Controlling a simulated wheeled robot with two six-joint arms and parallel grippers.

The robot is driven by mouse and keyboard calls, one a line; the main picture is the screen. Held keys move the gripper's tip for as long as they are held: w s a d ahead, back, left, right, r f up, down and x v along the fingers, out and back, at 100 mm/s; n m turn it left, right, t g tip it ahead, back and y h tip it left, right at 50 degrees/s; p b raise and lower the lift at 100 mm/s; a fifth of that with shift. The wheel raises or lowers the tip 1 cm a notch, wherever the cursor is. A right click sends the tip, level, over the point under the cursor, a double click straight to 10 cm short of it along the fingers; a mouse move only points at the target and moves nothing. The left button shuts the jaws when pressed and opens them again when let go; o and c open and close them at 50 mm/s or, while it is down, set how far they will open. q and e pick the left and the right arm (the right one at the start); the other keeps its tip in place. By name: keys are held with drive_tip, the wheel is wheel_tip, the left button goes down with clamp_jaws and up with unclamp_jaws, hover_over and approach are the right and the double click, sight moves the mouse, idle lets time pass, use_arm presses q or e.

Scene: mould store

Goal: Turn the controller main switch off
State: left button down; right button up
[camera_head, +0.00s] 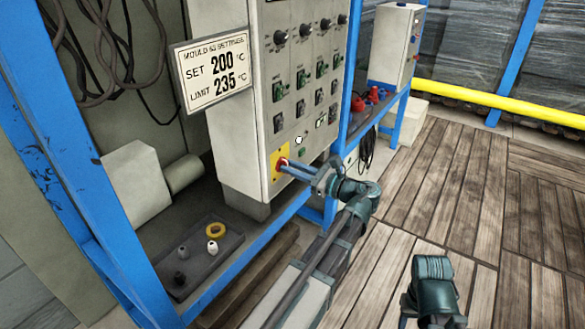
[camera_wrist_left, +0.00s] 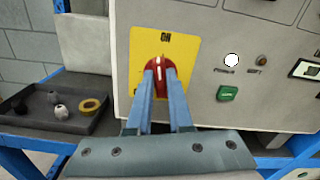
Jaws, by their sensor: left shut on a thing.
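The controller (camera_head: 240,150) is a tall light-grey cabinet on a blue rack. Its main switch is a red rotary knob (camera_wrist_left: 170,72) on a yellow plate (camera_wrist_left: 188,50) low on the front panel; the plate also shows in the head view (camera_head: 275,165). The knob's white mark stands upright, towards the word ON at the plate's top. My left gripper (camera_head: 285,164) is shut on the knob, one blue finger on each side, in the left wrist view too (camera_wrist_left: 160,72). The fingers hide part of the knob and the lower plate. My right gripper is not in view.
A white round lamp (camera_wrist_left: 232,60) looks lit beside a dark one (camera_wrist_left: 262,60), above a green button (camera_wrist_left: 228,93). A sign (camera_head: 212,70) reads SET 200, LIMIT 235. A dark tray (camera_head: 215,258) with small parts sits on the lower shelf. The plank floor (camera_head: 440,190) at right is clear.

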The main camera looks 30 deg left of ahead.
use_arm(q)
drive_tip(key=shift+s+f+n, duration=0.15)
drive_tip(key=shift+n, duration=3.65)
drive_tip(key=shift+s+f+n, duration=0.1)
drive_tip(key=shift+f+n, duration=0.05)
drive_tip(key=shift+n, duration=3.65)
drive_tip(key=c, duration=0.8)
unclamp_jaws()
drive_tip(key=shift+d, duration=0.1)
drive_tip(key=d, duration=0.9)
drive_tip(key=s+d, duration=0.1)
drive_tip(key=d, duration=0.3)
drive_tip(key=shift+d, duration=0.3)
drive_tip(key=shift+a, duration=0.1)
